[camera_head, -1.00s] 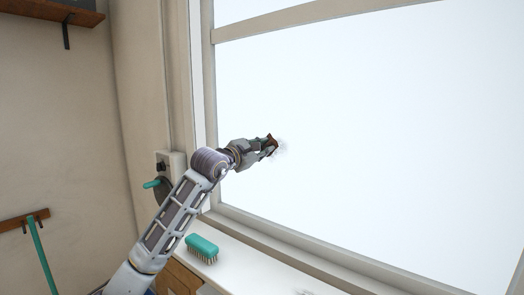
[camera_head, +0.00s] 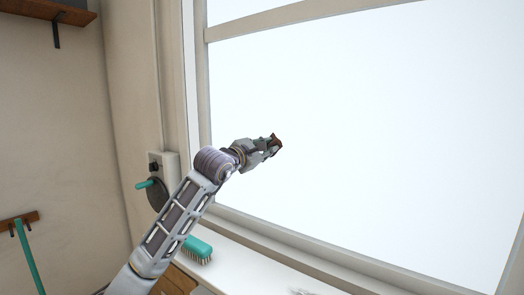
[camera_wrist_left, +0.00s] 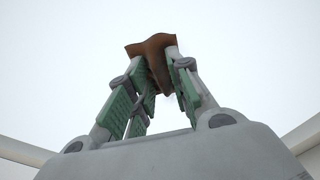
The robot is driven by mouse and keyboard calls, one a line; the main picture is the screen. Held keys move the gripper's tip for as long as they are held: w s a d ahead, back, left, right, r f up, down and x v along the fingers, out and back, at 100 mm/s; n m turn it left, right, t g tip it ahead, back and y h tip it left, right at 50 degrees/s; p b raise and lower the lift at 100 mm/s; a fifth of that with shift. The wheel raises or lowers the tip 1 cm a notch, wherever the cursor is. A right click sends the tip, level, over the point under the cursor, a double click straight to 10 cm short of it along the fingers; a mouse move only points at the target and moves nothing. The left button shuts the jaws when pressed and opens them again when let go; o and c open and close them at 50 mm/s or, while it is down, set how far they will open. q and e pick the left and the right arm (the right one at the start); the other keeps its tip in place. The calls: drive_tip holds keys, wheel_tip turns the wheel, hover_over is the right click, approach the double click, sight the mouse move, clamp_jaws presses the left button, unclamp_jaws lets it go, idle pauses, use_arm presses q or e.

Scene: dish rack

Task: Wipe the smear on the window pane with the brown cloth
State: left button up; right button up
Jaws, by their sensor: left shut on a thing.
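The brown cloth (camera_head: 277,141) is a small bunched piece at the tip of my left gripper (camera_head: 270,147), which is shut on it. In the left wrist view the cloth (camera_wrist_left: 150,46) spreads over the fingertips and hangs between the green-padded fingers. The gripper is in front of the bright window pane (camera_head: 380,130), at its left part. I cannot tell whether the cloth touches the glass. No smear stands out on the pane now; any part of it behind the cloth or gripper is hidden. My right gripper is not in view.
A teal brush (camera_head: 197,249) lies on the white sill (camera_head: 245,267) below my left arm. A round dark fixture with a teal handle (camera_head: 156,190) is on the wall left of the window frame (camera_head: 199,110). The pane right of the gripper is clear.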

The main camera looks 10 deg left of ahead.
sight(282, 148)
use_arm(q)
drive_tip(key=shift+d, duration=0.15)
drive_tip(key=shift+s+d+b, duration=0.25)
drive_tip(key=shift+d, duration=0.35)
drive_tip(key=shift+s+d+b, duration=0.25)
drive_tip(key=shift+d, duration=0.4)
drive_tip(key=shift+s+d+b, duration=0.25)
drive_tip(key=shift+d, duration=0.35)
drive_tip(key=shift+a, duration=0.1)
